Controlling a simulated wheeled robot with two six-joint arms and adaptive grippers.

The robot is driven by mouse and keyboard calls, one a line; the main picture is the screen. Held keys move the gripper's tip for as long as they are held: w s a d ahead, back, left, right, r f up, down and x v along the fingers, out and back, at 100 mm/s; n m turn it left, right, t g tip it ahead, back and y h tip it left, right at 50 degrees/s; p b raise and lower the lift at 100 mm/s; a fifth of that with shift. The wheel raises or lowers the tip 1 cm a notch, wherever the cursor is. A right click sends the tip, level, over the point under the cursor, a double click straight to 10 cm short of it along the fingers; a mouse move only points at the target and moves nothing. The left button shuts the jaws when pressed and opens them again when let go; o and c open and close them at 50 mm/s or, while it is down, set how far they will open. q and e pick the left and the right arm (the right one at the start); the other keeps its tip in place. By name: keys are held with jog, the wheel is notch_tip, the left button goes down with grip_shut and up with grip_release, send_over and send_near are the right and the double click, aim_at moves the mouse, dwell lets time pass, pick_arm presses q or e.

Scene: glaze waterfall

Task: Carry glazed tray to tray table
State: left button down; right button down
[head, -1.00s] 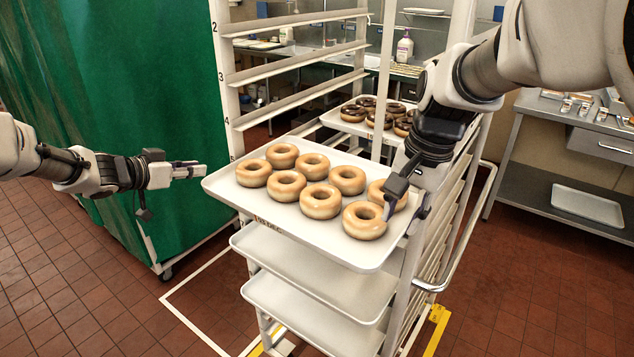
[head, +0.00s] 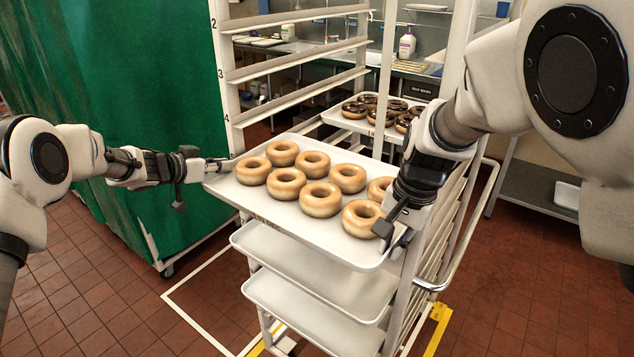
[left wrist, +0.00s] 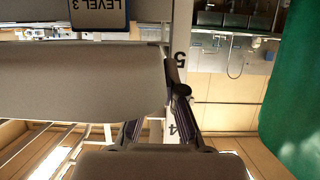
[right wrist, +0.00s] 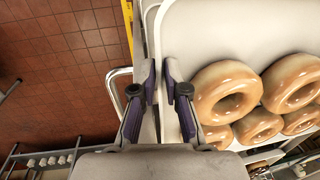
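The glazed tray (head: 290,217) is a white sheet tray holding several tan glazed donuts (head: 320,199). It sits level at the top of a white rack's lower slots, sticking out toward me. My left gripper (head: 224,164) is at the tray's left edge. In the left wrist view, a pale panel of the tray (left wrist: 80,85) hides one finger of the left gripper (left wrist: 162,75); the other touches its edge. My right gripper (head: 392,238) is at the right edge; in the right wrist view, its fingers (right wrist: 160,78) close around the rim. The tray table cannot be identified surely.
The white rack (head: 228,85) holds empty trays (head: 315,268) below. A tray of chocolate donuts (head: 345,121) stands behind. A green cover (head: 120,90) is at left. A steel table (head: 530,185) stands at right, partly behind my arm. The red tile floor (head: 510,290) is open.

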pick_arm(q)
jog(key=shift+r, duration=0.1)
dwell(0.3)
